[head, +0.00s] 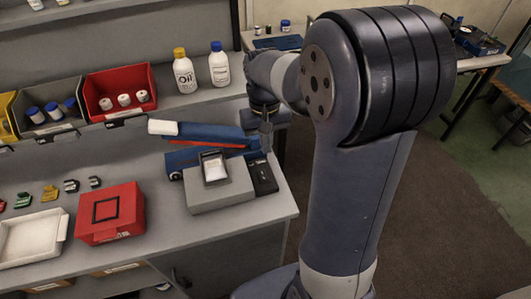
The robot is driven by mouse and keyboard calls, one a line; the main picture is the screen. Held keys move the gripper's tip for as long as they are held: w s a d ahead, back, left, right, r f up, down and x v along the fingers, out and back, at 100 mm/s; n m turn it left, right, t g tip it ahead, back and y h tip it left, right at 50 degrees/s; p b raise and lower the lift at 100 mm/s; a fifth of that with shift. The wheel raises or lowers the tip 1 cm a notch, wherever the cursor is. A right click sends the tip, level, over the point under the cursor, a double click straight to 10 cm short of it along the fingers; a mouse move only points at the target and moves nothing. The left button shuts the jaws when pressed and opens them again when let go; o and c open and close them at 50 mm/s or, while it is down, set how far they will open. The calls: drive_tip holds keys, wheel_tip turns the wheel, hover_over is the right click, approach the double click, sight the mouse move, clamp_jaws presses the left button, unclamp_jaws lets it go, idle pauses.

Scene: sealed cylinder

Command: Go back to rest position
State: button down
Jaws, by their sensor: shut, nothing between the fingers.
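My gripper (266,141) points down at the end of my arm, above the right part of the grey workbench (246,216). Its fingers are small in the head view and look shut and empty. A blue device with a white end (165,128) lies to its left, close beside it. A grey box-like unit (219,192) with a small framed tray (214,168) on top stands below the gripper. A small black unit (263,178) sits at that unit's right side.
A red box (110,214) and a white tray (32,240) are on the bench's left. Above are a red bin (103,80), an oil bottle (184,75) and another bottle (219,66). A further table (477,63) stands at back right. Brown floor lies right of the bench.

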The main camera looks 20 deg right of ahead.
drive_tip(key=shift+s+r, duration=0.1)
drive_tip(key=shift+r, duration=0.5)
hover_over(265, 176)
wheel_tip(265, 176, down, 9)
drive_tip(key=shift+f, duration=0.15)
drive_tip(key=shift+f+g+b, duration=0.4)
drive_tip(key=shift+f+b, duration=0.15)
drive_tip(key=shift+b, duration=0.45)
wheel_tip(265, 176, up, 7)
drive_tip(key=w, duration=0.1)
drive_tip(key=shift+f, duration=0.15)
